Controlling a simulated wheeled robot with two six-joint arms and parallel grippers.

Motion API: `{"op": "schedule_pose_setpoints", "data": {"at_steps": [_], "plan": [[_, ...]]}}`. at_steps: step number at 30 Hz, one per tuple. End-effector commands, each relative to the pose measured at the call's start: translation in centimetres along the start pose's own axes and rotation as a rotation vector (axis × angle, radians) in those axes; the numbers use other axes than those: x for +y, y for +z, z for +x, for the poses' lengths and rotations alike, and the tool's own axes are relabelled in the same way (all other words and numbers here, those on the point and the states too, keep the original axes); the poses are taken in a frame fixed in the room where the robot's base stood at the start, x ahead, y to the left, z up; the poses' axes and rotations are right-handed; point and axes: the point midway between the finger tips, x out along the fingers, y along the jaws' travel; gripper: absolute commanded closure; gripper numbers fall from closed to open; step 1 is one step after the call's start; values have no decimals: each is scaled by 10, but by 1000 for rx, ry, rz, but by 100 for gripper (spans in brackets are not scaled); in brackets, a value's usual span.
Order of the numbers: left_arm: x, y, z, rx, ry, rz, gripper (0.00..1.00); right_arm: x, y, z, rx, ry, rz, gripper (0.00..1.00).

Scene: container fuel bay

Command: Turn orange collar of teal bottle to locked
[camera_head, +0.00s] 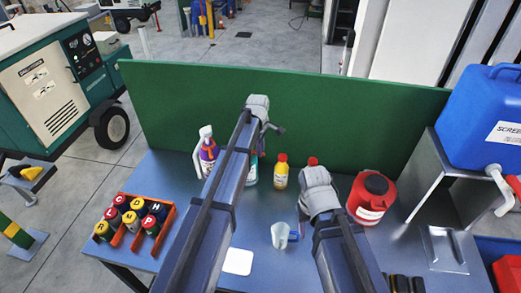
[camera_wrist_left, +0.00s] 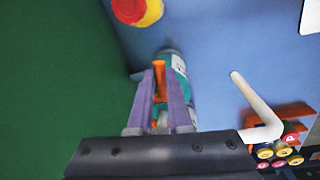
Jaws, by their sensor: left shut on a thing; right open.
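The teal bottle (camera_head: 252,172) stands on the blue bench, mostly hidden behind my left arm in the head view. In the left wrist view the teal bottle (camera_wrist_left: 178,66), with a white label, lies just beyond the fingers. Its orange collar (camera_wrist_left: 160,82) shows between the two fingers. My left gripper (camera_wrist_left: 163,88) is shut on this collar; in the head view its wrist is above the bottle. Whether the collar is at its locked mark cannot be seen. My right gripper (camera_head: 306,212) is open, near a clear cup and apart from the bottle; its fingers are mostly hidden.
A spray bottle (camera_head: 208,152) stands left of the teal bottle, and a yellow red-capped bottle (camera_head: 281,173) right of it. A red can (camera_head: 369,199), clear cup (camera_head: 281,236) and orange rack (camera_head: 118,239) of cans share the bench. A green panel (camera_head: 330,115) closes the back.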

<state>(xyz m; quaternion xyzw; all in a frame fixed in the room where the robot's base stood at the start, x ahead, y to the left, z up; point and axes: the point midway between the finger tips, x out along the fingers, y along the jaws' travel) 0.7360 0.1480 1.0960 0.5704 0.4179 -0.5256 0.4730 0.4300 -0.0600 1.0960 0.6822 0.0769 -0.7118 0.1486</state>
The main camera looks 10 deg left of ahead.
Motion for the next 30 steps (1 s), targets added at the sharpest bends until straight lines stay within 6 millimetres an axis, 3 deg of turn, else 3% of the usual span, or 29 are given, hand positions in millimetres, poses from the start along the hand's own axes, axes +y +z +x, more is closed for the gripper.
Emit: {"op": "schedule_pose_setpoints", "data": {"at_steps": [11, 30], "plan": [[-6, -1, 0, -7, 0, 71, 100, 0, 0, 0, 0, 0, 0, 50], [-31, -10, -3, -51, 0, 511, 100, 0, 0, 0, 0, 0, 0, 50]]}}
